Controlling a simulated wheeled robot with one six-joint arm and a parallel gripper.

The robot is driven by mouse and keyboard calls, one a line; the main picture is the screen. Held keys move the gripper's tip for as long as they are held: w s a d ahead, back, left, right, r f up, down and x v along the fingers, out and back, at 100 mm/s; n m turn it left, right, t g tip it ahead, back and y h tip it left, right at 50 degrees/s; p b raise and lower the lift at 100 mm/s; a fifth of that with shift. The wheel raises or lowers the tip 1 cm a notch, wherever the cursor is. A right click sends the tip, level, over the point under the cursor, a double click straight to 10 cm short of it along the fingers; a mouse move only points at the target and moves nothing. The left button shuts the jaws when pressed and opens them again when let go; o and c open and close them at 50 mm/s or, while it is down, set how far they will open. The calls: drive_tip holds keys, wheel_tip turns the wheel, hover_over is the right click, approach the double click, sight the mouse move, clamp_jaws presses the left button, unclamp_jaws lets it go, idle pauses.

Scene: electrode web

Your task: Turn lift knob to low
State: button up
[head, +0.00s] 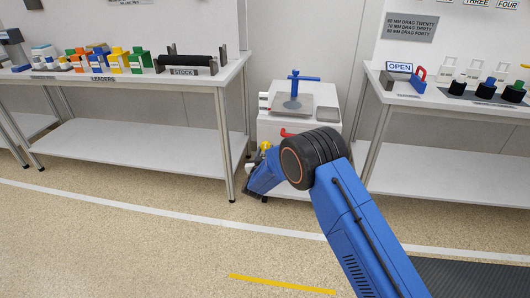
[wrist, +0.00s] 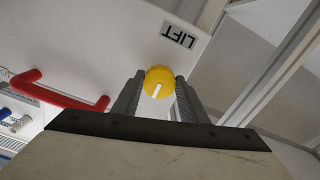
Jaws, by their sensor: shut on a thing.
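The lift knob (wrist: 160,82) is a round yellow knob with a white pointer line. In the wrist view it sits below the "LIFT" label (wrist: 180,36), which appears upside down, on the white panel. The pointer line points toward the bottom of the picture, tilted slightly left. My gripper (wrist: 157,95) has one finger on each side of the knob and is shut on it. In the head view the knob (head: 265,146) is a small yellow spot by my gripper at the white cabinet's front; my arm hides part of the cabinet. No "low" marking can be made out.
A red handle (wrist: 65,92) sticks out left of the knob in the wrist view. The white cabinet (head: 272,128) stands between a left table (head: 150,140) with leaders and stock and a right table (head: 450,150). The floor in front is clear.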

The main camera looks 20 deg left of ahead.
drive_tip(key=o, duration=1)
drive_tip(key=shift+o, duration=0.2)
drive_tip(key=shift+s, duration=0.15)
drive_tip(key=v, duration=1.7)
